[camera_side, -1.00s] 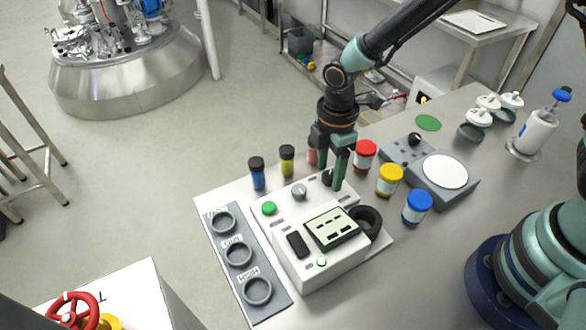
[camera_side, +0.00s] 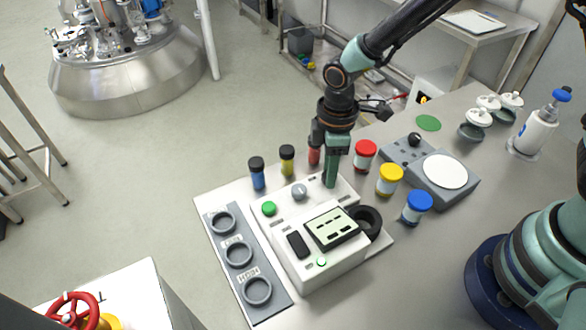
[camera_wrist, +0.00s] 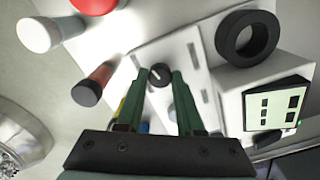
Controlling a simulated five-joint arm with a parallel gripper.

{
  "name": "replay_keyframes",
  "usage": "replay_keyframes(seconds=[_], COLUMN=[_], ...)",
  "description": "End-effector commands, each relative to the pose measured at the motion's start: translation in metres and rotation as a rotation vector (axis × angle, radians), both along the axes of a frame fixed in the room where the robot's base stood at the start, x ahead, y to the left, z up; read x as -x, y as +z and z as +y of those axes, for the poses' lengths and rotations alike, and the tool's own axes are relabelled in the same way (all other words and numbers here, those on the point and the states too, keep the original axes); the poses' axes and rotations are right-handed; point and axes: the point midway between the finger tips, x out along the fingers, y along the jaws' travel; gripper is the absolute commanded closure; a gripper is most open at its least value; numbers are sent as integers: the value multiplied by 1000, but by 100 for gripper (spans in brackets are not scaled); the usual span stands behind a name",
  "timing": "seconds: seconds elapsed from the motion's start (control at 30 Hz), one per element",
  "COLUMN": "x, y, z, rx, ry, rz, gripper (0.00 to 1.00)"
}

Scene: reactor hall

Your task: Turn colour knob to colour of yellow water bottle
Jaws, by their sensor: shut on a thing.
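My gripper (camera_side: 331,184) points down at the back right of the white machine (camera_side: 288,275). In the wrist view its two green fingers (camera_wrist: 160,76) stand on either side of a black knob with a pale pointer line (camera_wrist: 159,73), and the gripper is shut on it. In the side view the fingers hide the knob. The yellow bottle with a black cap (camera_side: 287,160) stands upright behind the machine, between a blue bottle (camera_side: 257,176) and a red bottle (camera_side: 314,156). In the wrist view the left finger mostly hides something yellow.
A grey knob (camera_side: 299,192) and a green button (camera_side: 269,208) sit on the machine's top, left of my gripper. A black ring (camera_side: 368,221) is at its right. Red (camera_side: 365,156), yellow (camera_side: 389,181) and blue (camera_side: 417,207) lidded jars stand close on the right.

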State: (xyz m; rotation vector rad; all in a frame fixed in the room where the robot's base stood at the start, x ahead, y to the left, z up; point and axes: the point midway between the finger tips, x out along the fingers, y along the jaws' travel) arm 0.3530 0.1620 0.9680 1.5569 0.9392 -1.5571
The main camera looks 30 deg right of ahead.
Motion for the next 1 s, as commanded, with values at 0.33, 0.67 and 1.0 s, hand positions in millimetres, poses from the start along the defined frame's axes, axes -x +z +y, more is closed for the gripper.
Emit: replay_keyframes(seconds=[0.33, 0.67, 1.0], x=[0, 0, 0], y=[1, 1, 1], z=[0, 0, 0], rx=[-1, -1, -1], ry=[-328, -642, -965], rz=[0, -1, -1], gripper=[100, 100, 100])
